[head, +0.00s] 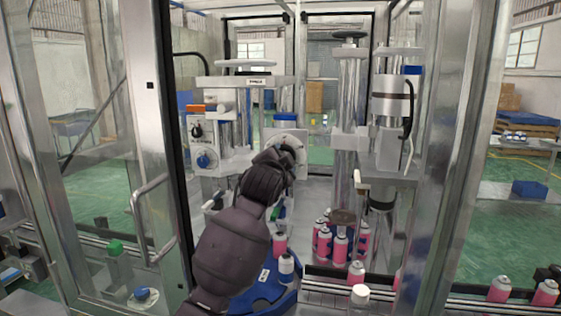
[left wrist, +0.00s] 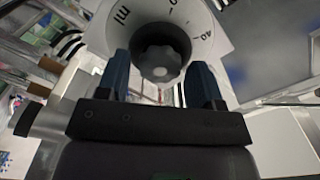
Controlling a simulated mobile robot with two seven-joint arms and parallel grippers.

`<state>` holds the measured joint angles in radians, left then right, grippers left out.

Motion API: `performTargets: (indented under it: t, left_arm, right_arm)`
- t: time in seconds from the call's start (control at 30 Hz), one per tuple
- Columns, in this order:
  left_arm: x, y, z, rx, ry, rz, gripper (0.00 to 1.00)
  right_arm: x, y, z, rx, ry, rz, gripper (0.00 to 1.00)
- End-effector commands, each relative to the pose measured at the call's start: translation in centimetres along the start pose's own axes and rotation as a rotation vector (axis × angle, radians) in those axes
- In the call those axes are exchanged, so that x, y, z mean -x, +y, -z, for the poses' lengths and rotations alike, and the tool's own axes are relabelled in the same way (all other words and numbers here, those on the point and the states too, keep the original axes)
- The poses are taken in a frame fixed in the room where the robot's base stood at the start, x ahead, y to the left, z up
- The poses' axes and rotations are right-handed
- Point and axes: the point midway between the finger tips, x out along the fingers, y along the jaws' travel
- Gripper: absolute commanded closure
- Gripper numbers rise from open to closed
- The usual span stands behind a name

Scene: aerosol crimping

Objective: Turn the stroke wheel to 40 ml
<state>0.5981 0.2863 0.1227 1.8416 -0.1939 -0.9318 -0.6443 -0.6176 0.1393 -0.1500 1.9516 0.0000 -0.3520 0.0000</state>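The stroke wheel is a dark grey lobed knob (left wrist: 160,64) in front of a white round dial plate (left wrist: 106,32) in the left wrist view. The plate reads "ml", "0" and "40", with the 40 at the upper right of the knob. My left gripper (left wrist: 161,80) faces the knob, its two blue fingers apart, one on each side, with gaps visible to the knob. In the head view my left gripper (head: 279,160) reaches the white dial plate (head: 301,157) and hides most of the knob. My right gripper is not in view.
A panel with a black knob (head: 196,130) and a blue knob (head: 205,160) is left of the dial. Pink cans (head: 340,247) stand below right, and a blue turntable (head: 262,290) lies below my arm. The open door with its handle (head: 150,220) is at left.

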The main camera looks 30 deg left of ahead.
Motion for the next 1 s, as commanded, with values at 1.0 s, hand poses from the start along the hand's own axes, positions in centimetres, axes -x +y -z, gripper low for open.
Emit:
performTargets:
  t: [1.0]
  left_arm:
    - [0.03,0.05,0.06,0.358,0.0,-0.002,0.82]
  right_arm:
    - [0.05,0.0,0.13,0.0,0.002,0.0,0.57]
